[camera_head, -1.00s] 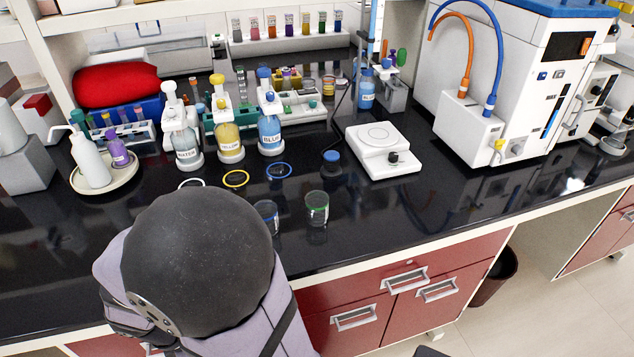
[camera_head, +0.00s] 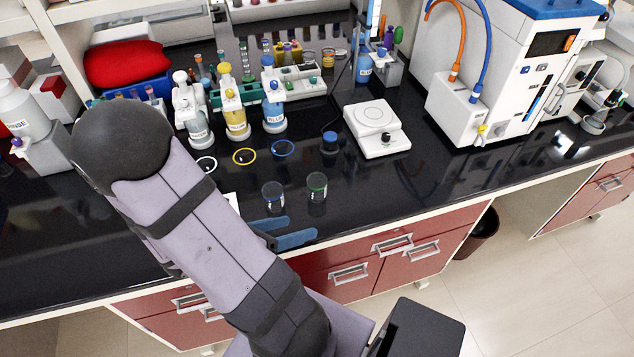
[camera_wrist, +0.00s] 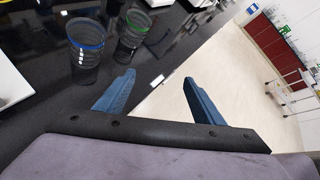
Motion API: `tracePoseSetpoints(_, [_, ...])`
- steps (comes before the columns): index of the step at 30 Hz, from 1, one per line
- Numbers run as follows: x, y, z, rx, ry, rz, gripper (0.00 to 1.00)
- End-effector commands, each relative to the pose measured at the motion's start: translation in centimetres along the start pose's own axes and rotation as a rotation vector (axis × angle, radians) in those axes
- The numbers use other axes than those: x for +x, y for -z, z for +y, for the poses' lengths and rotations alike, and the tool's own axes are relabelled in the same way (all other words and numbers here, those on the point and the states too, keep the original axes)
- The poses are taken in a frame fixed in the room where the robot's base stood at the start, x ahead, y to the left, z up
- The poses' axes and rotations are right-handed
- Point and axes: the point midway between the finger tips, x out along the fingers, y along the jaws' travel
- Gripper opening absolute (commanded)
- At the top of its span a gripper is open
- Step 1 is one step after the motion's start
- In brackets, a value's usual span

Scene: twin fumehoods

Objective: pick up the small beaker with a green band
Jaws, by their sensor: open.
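The small beaker with a green band (camera_head: 317,187) stands upright on the black bench near its front edge. A similar beaker with a blue band (camera_head: 273,195) stands just to its left. In the wrist view the green-banded beaker (camera_wrist: 132,36) is beyond my fingers, up and to the left, beside the blue-banded beaker (camera_wrist: 86,48). My gripper (camera_head: 282,232) has blue fingers, spread and empty, in front of the beakers near the bench edge. In the wrist view my gripper (camera_wrist: 158,88) has a clear gap between its fingers, with floor showing through it.
Blue, yellow and white rings lie behind the beakers. Wash bottles (camera_head: 234,115) stand in a row further back. The bench right of the green-banded beaker is clear.

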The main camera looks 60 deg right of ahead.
Motion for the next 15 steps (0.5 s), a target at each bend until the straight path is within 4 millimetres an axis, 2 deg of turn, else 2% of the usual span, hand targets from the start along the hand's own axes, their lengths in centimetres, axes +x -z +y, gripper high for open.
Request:
tracePoseSetpoints(1, [1.1, -1.7, -0.6, 0.008, 0.016, -0.066, 0.62])
tracePoseSetpoints(3, [2.5, -3.3, -0.4, 0.034, -0.001, -0.154, 0.62])
tracePoseSetpoints(6, [4.3, -4.6, 0.4, 0.070, -0.069, -0.247, 0.62])
tracePoseSetpoints(10, [6.0, -4.6, 1.9, 0.123, -0.190, -0.291, 0.62])
tracePoseSetpoints(15, [7.0, -3.1, 3.4, 0.186, -0.325, -0.268, 0.62])
